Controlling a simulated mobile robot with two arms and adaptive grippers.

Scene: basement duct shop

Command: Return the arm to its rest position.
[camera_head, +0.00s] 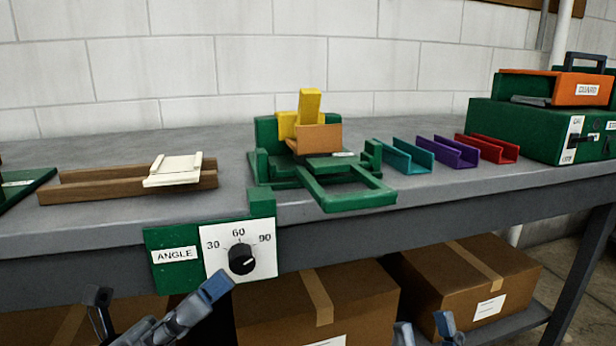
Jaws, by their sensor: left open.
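My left gripper (157,296) is at the lower left, in front of the bench edge and below the angle panel (174,255). Its two fingers stand wide apart with nothing between them. One blue-grey fingertip is just below the black dial knob (241,259); I cannot tell whether they touch. The knob's white mark points toward the right side, under the 90. My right gripper (424,329) shows only its fingertips at the bottom edge, apart and empty in front of a cardboard box. The rest of it is out of frame.
On the bench (420,205) are a wooden channel (95,188) with a cream piece (174,170), a green fixture (345,197) with yellow and orange parts, teal, purple and red channels (447,152), and a green machine (530,130) with an orange guard. Cardboard boxes (365,290) sit underneath.

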